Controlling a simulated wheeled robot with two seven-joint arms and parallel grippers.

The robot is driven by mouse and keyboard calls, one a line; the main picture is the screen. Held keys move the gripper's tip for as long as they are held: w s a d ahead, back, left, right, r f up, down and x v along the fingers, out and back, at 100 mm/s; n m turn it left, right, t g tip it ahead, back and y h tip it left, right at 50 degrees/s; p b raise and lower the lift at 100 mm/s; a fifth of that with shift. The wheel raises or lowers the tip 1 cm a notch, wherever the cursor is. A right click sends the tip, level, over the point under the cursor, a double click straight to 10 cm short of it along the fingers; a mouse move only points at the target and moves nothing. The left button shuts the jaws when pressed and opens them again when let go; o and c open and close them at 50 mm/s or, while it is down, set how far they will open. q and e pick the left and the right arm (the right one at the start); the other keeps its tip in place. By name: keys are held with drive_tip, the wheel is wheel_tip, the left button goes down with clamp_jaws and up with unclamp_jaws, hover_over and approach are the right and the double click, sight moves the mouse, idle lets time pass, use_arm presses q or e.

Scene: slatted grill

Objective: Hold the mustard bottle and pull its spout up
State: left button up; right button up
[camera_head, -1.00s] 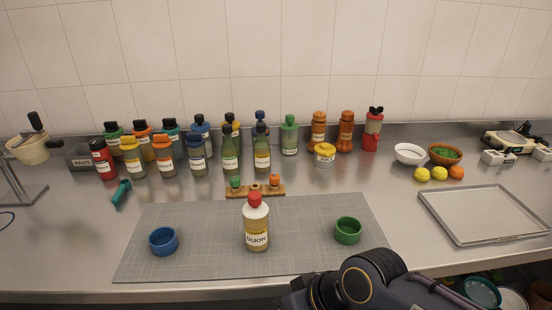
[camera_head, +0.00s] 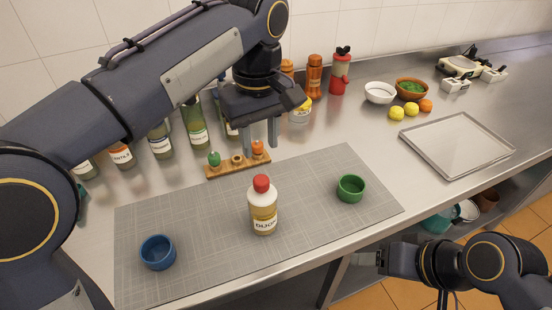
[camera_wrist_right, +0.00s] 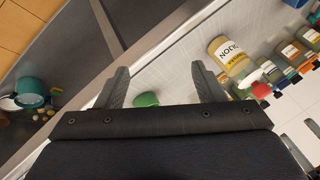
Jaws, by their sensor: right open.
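The mustard bottle (camera_head: 263,208), labelled DIJON with a white shoulder and red spout (camera_head: 261,184), stands upright on the grey mat (camera_head: 310,190). In the right wrist view the bottle (camera_wrist_right: 229,54) lies beyond the right fingertip, its red spout (camera_wrist_right: 261,90) towards the right. My left gripper (camera_head: 261,134) hangs above and behind the bottle, fingers down, apart and empty, near the small wooden rack. My right gripper (camera_head: 362,258) is low at the counter's front edge, right of the bottle. In its wrist view it (camera_wrist_right: 162,84) is open and empty.
A blue cup (camera_head: 158,253) and a green cup (camera_head: 351,188) stand on the mat either side of the bottle. The wooden rack (camera_head: 238,166) sits behind the mat. A metal tray (camera_head: 457,145) lies at right. My left arm hides several back-row bottles.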

drive_tip(key=o, duration=0.4)
drive_tip(key=w+a+m+g+y, duration=0.2)
drive_tip(key=a+g, duration=0.1)
drive_tip(key=shift+w+r, duration=0.35)
drive_tip(key=m+g+y, duration=0.7)
drive_tip(key=m+y, duration=0.4)
approach(262, 203)
drive_tip(key=f, duration=0.1)
drive_tip(key=w+a+f, duration=0.1)
drive_tip(key=f, duration=0.1)
drive_tip(key=w+a+f, duration=0.1)
drive_tip(key=shift+w+f, duration=0.15)
drive_tip(key=shift+f, duration=0.1)
drive_tip(key=shift+x, duration=3.95)
